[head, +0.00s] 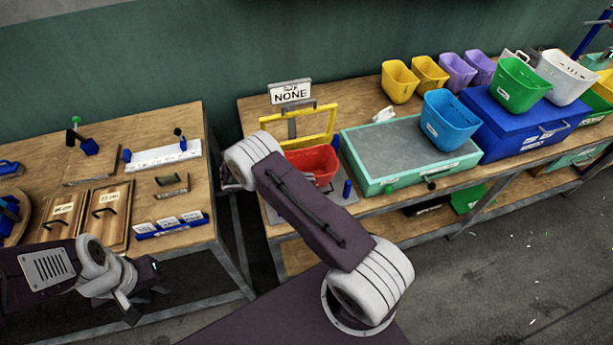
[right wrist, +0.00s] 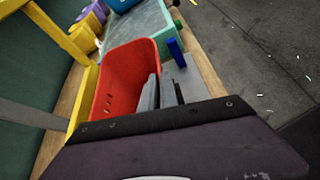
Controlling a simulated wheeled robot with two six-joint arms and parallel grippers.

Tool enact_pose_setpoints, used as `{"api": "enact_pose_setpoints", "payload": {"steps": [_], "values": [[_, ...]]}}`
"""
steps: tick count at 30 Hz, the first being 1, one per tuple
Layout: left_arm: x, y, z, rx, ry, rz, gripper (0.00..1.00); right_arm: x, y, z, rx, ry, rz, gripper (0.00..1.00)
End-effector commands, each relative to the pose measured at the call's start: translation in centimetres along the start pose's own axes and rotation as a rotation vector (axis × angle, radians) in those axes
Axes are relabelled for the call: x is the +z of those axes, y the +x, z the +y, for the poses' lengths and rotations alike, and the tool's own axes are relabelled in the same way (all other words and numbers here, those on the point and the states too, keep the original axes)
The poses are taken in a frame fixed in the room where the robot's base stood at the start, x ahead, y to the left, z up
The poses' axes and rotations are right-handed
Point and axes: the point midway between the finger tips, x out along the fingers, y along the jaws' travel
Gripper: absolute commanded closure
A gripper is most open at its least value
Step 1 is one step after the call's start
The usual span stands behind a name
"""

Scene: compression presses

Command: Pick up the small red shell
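The small red shell (head: 316,163) is an open bin on the right table, beside a yellow frame (head: 318,122). My right arm partly covers it in the head view. In the right wrist view the red shell (right wrist: 122,75) stands close in front of my right gripper (right wrist: 165,92). The grey fingers are at the shell's right wall, one over its opening and one by its outer side; whether they grip the wall is unclear. My left gripper (head: 142,288) is over the front of the left table, its fingers apart and empty.
A green press box with a grey top (head: 410,147) stands right of the red shell and carries a blue bin (head: 449,120). A small blue post (head: 347,188) is close by the shell. Boards and blocks cover the left table (head: 185,240).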

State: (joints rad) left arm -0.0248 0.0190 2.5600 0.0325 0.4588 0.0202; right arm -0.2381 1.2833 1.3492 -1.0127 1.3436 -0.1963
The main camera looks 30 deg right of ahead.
Motion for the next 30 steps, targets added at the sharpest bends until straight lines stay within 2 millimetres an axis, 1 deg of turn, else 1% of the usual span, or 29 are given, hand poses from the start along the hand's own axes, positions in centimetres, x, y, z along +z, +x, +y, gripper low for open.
{"api": "enact_pose_setpoints", "payload": {"steps": [12, 16, 20, 25, 27, 30], "values": [[0.0, 0.0, 0.0, 0.0, 0.0, 0.0, 0.74, 0.1, 0.0, 0.0, 0.0, 0.001, 0.0, 1.0], [0.0, 0.2, 0.0, 0.0, 0.0, 0.0, 0.74, 0.8, -0.4, 0.3, 0.001, 0.002, 0.0, 1.0], [0.1, 0.6, 0.0, 0.0, 0.0, 0.0, 0.74, 3.0, -1.6, 1.0, 0.002, 0.005, 0.001, 1.0], [0.1, 1.2, 0.0, 0.0, 0.0, 0.0, 0.74, 6.4, -3.4, 1.9, 0.001, 0.005, 0.002, 1.0], [0.1, 1.3, 0.0, 0.0, 0.0, 0.0, 0.74, 7.4, -3.9, 2.2, 0.001, 0.004, 0.002, 1.0], [0.1, 1.3, 0.0, 0.0, 0.0, 0.0, 0.74, 8.3, -4.3, 2.4, 0.0, 0.001, 0.0, 1.0]]}}
